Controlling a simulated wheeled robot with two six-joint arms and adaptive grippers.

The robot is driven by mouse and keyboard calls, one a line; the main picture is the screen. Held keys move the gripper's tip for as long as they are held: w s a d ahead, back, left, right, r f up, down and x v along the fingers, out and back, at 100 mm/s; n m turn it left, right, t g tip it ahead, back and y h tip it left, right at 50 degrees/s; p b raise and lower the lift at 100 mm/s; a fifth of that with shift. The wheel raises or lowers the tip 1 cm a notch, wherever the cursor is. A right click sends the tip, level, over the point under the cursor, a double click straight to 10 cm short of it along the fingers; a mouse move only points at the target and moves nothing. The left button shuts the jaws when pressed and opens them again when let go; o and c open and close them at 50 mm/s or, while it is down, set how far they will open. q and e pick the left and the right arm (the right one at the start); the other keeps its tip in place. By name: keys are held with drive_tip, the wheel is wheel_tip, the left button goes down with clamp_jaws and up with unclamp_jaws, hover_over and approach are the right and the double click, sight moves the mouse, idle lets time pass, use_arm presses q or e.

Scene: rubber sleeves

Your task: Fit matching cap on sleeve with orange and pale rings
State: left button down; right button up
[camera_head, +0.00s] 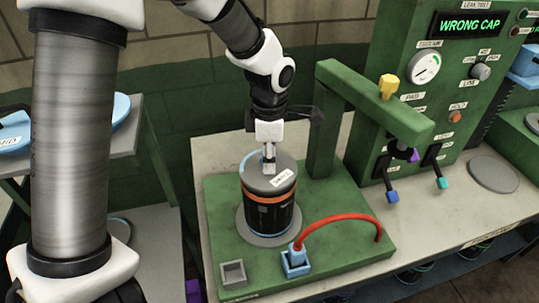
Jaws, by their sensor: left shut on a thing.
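The dark sleeve (263,217) stands upright on a round grey seat on the green tester base. An orange ring circles its upper part and a pale bluish band shows near its bottom. A grey cap (286,164) with a white label on its side sits on top of the sleeve. A blue curved strip shows at the cap's left edge. My left gripper (268,163) points down at the middle of the cap and is shut on it; the exact grip point is small and partly hidden. My right gripper is not in view.
The green tester (440,75) has a screen reading WRONG CAP. Its arm (375,105) reaches out right of the sleeve. A red hose (340,222) arches from a blue plug in front. A grey disc (494,174) lies right. A side shelf (125,140) holds blue-rimmed items left.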

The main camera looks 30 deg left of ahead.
use_arm(q)
drive_tip(key=c, duration=0.9)
unclamp_jaws()
drive_tip(key=shift+o, duration=1)
drive_tip(key=shift+w+a, duration=0.1)
wheel_tip(320, 180, up, 12)
